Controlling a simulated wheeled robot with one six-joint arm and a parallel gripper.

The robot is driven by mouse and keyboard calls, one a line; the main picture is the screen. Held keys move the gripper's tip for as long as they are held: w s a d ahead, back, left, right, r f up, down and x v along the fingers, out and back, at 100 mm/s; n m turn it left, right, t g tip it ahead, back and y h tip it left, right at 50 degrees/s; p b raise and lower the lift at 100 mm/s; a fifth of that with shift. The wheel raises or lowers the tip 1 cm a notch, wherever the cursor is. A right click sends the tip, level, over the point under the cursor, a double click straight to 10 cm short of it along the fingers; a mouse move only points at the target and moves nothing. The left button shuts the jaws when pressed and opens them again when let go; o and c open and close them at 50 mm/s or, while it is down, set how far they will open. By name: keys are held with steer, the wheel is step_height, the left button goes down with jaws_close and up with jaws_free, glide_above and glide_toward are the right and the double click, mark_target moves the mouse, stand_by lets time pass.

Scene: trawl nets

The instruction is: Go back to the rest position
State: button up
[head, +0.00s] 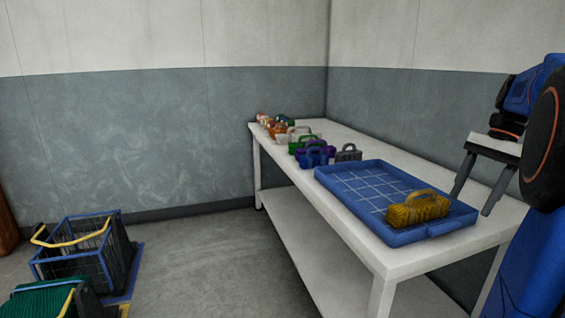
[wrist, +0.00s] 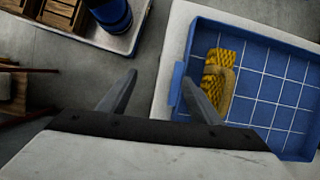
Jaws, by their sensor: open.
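My gripper (head: 477,192) is at the right in the head view, raised over the front end of the white table, with its two fingers apart and nothing between them. In the wrist view my gripper (wrist: 160,92) is also open and empty. A yellow object with a handle (head: 417,208) lies in the front part of the blue tray (head: 335,190), near my gripper but apart from it. In the wrist view the yellow object (wrist: 217,75) lies near the left wall of the blue tray (wrist: 280,38).
The white table (head: 398,262) runs along the right wall. Several coloured handled objects, one of them blue (head: 313,155), stand at its far end. A blue wire basket (head: 75,255) with yellow handles is on the floor at left. Open floor lies between basket and table.

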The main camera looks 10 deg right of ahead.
steer(key=s+a+f+n+t+h, duration=0.1)
steer(key=s+a+f+n, duration=0.3)
steer(key=a, duration=0.5)
steer(key=s+a+f+n+t+h, duration=0.1)
steer(key=s+a+f+n+t, duration=0.1)
steer(key=a+f+n, duration=0.4)
steer(key=s+a+f+n+t+h, duration=0.2)
steer(key=s+a+f+n, duration=0.3)
steer(key=a, duration=0.7)
step_height(320, 180, down, 3)
steer(key=shift+s+a+r+n, duration=0.15)
steer(key=shift+s+a+n, duration=0.1)
steer(key=shift+s+n, duration=0.05)
